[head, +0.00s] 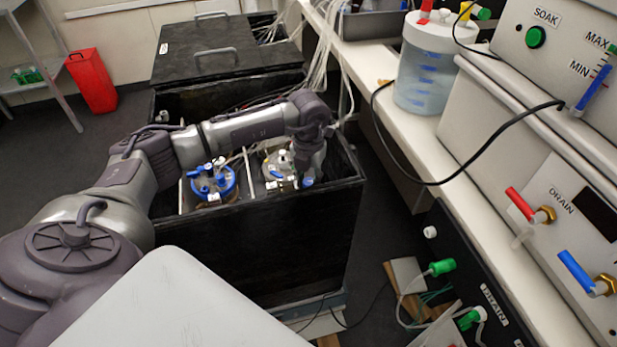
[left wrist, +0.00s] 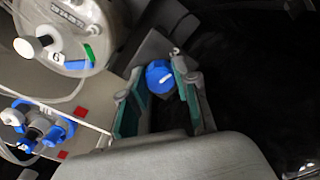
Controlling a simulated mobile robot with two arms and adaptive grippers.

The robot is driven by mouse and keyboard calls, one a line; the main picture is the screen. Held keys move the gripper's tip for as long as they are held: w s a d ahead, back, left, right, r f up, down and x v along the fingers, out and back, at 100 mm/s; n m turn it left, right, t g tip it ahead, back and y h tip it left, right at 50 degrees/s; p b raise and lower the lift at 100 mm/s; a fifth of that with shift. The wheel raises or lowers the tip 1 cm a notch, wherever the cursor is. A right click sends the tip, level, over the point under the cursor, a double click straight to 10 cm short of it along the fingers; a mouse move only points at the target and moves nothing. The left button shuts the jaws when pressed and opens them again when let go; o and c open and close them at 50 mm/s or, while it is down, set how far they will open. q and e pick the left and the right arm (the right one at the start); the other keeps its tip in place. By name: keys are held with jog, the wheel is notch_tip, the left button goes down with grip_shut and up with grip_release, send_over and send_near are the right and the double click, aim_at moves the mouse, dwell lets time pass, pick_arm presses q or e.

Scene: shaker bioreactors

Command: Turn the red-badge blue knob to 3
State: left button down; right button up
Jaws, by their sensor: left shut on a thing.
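A blue knob (left wrist: 160,76) sits between the teal-padded fingers of my left gripper (left wrist: 157,70) in the left wrist view. The gripper is shut on it. In the head view my left gripper (head: 309,170) points down at the right end of the open black box, and a bit of blue (head: 308,182) shows at its tip. Two small red badges, an upper one (left wrist: 81,112) and a lower one (left wrist: 63,155), show on the panel left of the gripper. I cannot read the knob's setting. My right gripper is not in view.
In the black box (head: 270,245) stand a vessel with blue fittings (head: 212,183) and a metal-lidded vessel (head: 278,168), close to my gripper. Tubes run behind them. A white bench (head: 450,160) with a jug (head: 432,70) and control panels stands at right.

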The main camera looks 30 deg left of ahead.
aim_at(308, 181)
pick_arm(q)
jog(key=shift+n, duration=1.1)
jog(key=c, duration=0.9)
grip_release()
jog(key=shift+o, duration=0.2)
notch_tip(308, 181, up, 12)
